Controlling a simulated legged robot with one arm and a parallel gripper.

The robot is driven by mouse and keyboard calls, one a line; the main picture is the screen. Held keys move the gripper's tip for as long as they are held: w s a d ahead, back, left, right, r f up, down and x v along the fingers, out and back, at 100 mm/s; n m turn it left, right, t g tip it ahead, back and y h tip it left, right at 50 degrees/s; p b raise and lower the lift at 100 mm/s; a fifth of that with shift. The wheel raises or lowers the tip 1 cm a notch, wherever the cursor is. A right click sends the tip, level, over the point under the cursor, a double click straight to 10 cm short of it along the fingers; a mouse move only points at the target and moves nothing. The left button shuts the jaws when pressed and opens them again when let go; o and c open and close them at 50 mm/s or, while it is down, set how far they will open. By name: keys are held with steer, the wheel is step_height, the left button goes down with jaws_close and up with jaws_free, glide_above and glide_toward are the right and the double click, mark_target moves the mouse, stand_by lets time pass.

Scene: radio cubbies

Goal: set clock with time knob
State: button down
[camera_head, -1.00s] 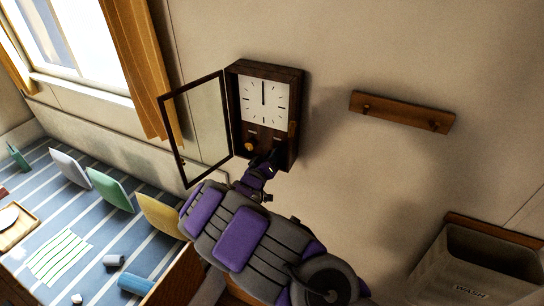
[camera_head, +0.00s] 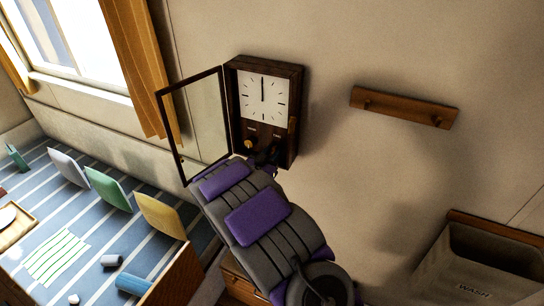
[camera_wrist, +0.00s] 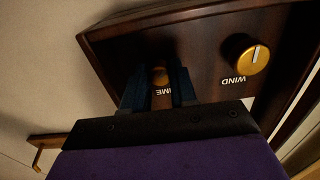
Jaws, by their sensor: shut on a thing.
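The wall clock (camera_head: 263,97) has a dark wood case and a white face, with its hands pointing straight up at twelve. Its glass door (camera_head: 205,125) stands open to the left. In the wrist view, which is upside down, the gold time knob (camera_wrist: 160,76) sits between the fingers of my gripper (camera_wrist: 158,85). The gripper is shut on this knob, and the fingers partly cover the TIME label. The gold wind knob (camera_wrist: 246,54) is beside it, free, and also shows in the head view (camera_head: 249,143). In the head view my arm mostly hides the gripper.
A wooden peg rail (camera_head: 404,107) is on the wall to the right. A wash bin (camera_head: 480,268) stands at lower right. A striped surface (camera_head: 75,215) with several coloured panels lies at left below the window and orange curtain (camera_head: 135,65).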

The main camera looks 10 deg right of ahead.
steer(key=m+b, duration=0.2)
steer(key=m, duration=0.1)
steer(key=m+b, duration=0.1)
steer(key=m, duration=0.1)
steer(key=shift+f, duration=0.25)
steer(key=shift+m, duration=0.3)
steer(key=c, duration=1.1)
jaws_free()
steer(key=shift+c, duration=0.2)
steer(key=shift+o, duration=1.3)
steer(key=shift+a+r, duration=0.1)
steer(key=shift+r, duration=0.05)
steer(key=p+v, duration=0.2)
steer(key=v, duration=1.5)
steer(key=shift+a+p, duration=0.15)
steer(key=shift+p, duration=0.2)
